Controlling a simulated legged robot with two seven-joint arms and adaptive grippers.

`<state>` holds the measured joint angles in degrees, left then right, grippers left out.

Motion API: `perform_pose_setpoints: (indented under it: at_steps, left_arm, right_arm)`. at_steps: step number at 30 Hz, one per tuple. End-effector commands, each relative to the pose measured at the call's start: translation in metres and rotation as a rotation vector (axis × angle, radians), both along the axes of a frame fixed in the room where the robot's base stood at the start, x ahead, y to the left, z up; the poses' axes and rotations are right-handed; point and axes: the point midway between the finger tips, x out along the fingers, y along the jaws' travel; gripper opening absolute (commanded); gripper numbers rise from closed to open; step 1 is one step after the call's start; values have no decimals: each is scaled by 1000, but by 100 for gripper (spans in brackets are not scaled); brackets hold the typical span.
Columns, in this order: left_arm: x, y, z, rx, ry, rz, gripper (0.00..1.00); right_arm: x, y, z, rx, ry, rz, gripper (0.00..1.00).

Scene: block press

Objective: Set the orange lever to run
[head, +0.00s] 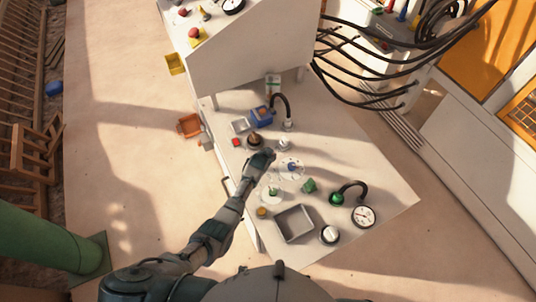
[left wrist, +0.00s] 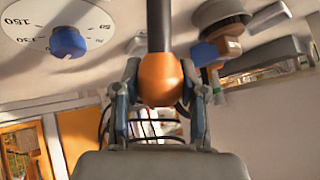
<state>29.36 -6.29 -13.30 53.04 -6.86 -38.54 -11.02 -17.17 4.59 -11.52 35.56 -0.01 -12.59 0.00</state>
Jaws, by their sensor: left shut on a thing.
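The orange lever (left wrist: 159,80) shows in the left wrist view as a round orange knob on a dark rod. My left gripper (left wrist: 160,70) is shut on this knob, one finger on each side. In the head view my left gripper (head: 264,156) is over the middle of the white bench and hides most of the lever. No run marking can be read, so I cannot tell the lever's setting. My right gripper is not in view.
A blue knob on a white dial (head: 292,168) is close to the right of my left gripper. The bench also holds a grey tray (head: 277,232), a green knob (head: 336,198), a gauge (head: 363,216) and a blue bin (head: 260,117). A white cabinet (head: 255,50) stands behind.

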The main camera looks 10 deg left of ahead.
Motion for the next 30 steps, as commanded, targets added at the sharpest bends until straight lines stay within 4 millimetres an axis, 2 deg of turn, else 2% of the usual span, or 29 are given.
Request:
perform_pose_setpoints:
  at_steps: [4, 5, 7, 8, 20, 26, 30]
  left_arm:
    - [1, -4, 2, -5, -5, -4, 0]
    - [1, -4, 2, -6, -4, -4, 46]
    - [1, -3, 2, -5, -4, -3, 63]
    - [1, -3, 2, -5, -4, -3, 67]
    - [-3, -1, 3, -2, -2, -2, 67]
    - [-18, 1, 18, -4, -4, -1, 67]
    - [-36, 3, 37, -3, -4, -1, 67]
  right_arm:
    - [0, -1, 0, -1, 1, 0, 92]
    - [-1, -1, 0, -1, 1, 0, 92]
    - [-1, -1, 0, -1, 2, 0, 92]
    - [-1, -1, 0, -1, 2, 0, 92]
    - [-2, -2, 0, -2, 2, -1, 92]
    - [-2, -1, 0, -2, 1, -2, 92]
    - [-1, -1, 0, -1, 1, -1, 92]
